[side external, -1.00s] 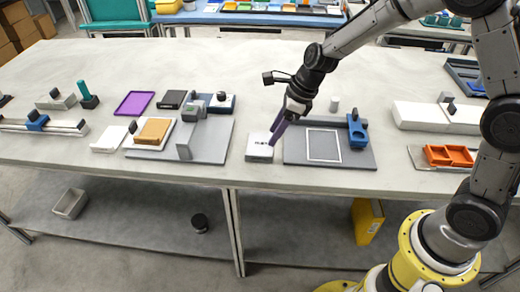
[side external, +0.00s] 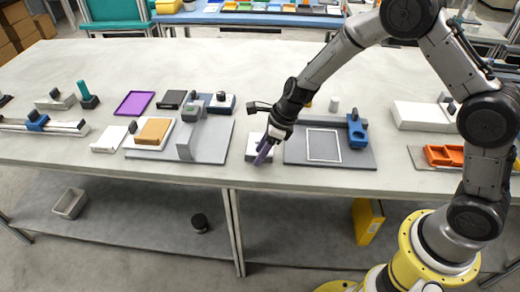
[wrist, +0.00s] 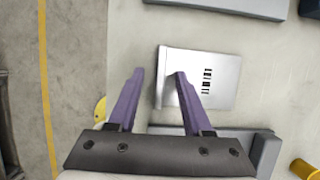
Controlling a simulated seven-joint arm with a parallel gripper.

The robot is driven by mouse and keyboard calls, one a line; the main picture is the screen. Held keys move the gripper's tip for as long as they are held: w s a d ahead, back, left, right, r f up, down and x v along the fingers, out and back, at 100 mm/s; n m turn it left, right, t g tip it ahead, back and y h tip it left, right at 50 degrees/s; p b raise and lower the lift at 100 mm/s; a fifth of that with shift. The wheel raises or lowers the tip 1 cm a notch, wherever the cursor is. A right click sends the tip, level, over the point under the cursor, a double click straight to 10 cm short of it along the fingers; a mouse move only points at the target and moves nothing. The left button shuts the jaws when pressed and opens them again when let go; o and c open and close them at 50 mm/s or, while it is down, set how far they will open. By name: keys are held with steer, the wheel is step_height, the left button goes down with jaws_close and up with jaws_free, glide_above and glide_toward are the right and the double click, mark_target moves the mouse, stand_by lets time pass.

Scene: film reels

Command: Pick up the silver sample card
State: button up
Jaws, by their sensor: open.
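The silver sample card (wrist: 207,80) lies flat near the table's front edge, with a dark printed label on its face. In the side external view the card (side external: 251,147) is partly hidden behind my gripper (side external: 264,157). My gripper's purple fingers (wrist: 159,73) are open and empty in the wrist view. The right finger overlaps the card's left edge, while the left finger is beside the card over the table. I cannot tell whether the fingers touch the card or how high they are above it.
A grey plate with a white outline and blue block (side external: 357,132) is right of the card. A grey plate with an upright post (side external: 213,140) is on its left. The table's front edge and floor (wrist: 70,60) are close on the wrist view's left.

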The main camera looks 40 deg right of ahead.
jaws_close()
steer(key=shift+r, duration=0.2)
stand_by(0.3)
